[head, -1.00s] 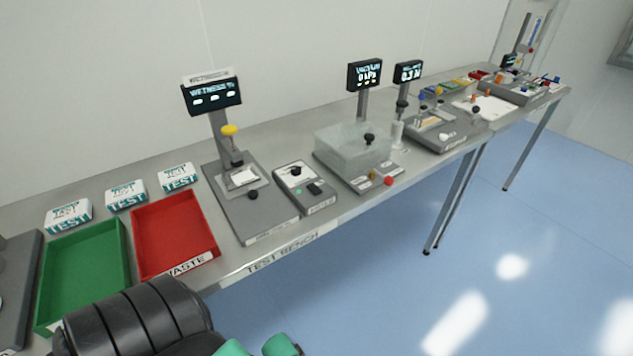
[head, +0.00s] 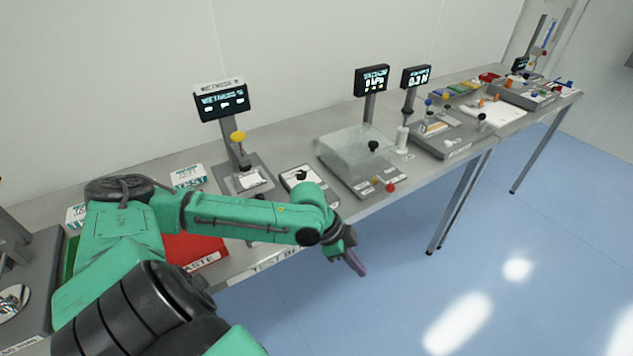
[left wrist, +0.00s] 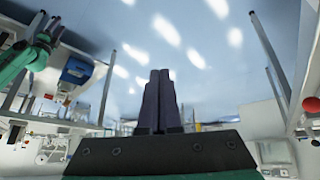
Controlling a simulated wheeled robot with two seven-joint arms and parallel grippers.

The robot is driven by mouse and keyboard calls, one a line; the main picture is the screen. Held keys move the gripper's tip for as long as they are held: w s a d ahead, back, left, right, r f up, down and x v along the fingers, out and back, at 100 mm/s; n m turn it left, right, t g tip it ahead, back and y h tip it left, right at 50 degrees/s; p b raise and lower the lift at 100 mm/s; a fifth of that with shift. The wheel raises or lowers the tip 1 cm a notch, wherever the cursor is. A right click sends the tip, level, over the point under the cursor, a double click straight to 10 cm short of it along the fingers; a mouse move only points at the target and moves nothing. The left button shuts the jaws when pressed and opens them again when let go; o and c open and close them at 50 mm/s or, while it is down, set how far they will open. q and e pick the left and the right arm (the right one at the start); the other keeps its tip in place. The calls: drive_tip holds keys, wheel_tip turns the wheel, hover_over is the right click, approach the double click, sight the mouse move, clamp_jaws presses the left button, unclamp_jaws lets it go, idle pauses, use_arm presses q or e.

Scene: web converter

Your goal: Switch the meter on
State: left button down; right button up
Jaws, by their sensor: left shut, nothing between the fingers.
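A small grey box with a pale face and a black knob (head: 297,175), which looks like the meter, sits on the bench between the wetness tester and the clear-covered device. My left forearm hides its front part, so its switch cannot be seen now. My left gripper (head: 356,263) is shut and empty, pointing down and to the right past the bench's front edge, in front of the box and apart from it. In the left wrist view its two dark fingers (left wrist: 160,75) are together, with the floor beyond.
The wetness tester (head: 250,183) with a yellow knob stands left of the box. The clear-covered device (head: 355,153) with a red button stands right of it. My left arm passes over the red waste tray (head: 205,261). Open floor lies beyond the bench edge.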

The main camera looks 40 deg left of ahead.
use_arm(q)
drive_tip(key=w+a+r+n+t+y, duration=0.1)
drive_tip(key=a+r+n+t, duration=0.1)
drive_tip(key=a+r, duration=0.2)
drive_tip(key=a+r+n+t+y, duration=0.1)
drive_tip(key=a+r+n, duration=0.2)
drive_tip(key=a, duration=0.8)
drive_tip(key=w+a+r+n+t+y, duration=0.1)
drive_tip(key=a+r+n+t, duration=0.1)
drive_tip(key=a+r, duration=0.5)
drive_tip(key=shift+w+a+r+n+t, duration=0.2)
drive_tip(key=shift+w+a+n+t, duration=0.15)
drive_tip(key=shift+a, duration=0.3)
drive_tip(key=shift+w+f, duration=0.1)
drive_tip(key=shift+f, duration=0.05)
drive_tip(key=b+x, duration=0.1)
drive_tip(key=x, duration=0.2)
drive_tip(key=b+x, duration=0.1)
drive_tip(key=x, duration=0.3)
drive_tip(key=b+x, duration=0.1)
drive_tip(key=x, duration=0.2)
drive_tip(key=shift+f+b, duration=0.35)
drive_tip(key=shift+f, duration=0.25)
wheel_tip(320, 180, down, 2)
drive_tip(key=shift+f, duration=0.4)
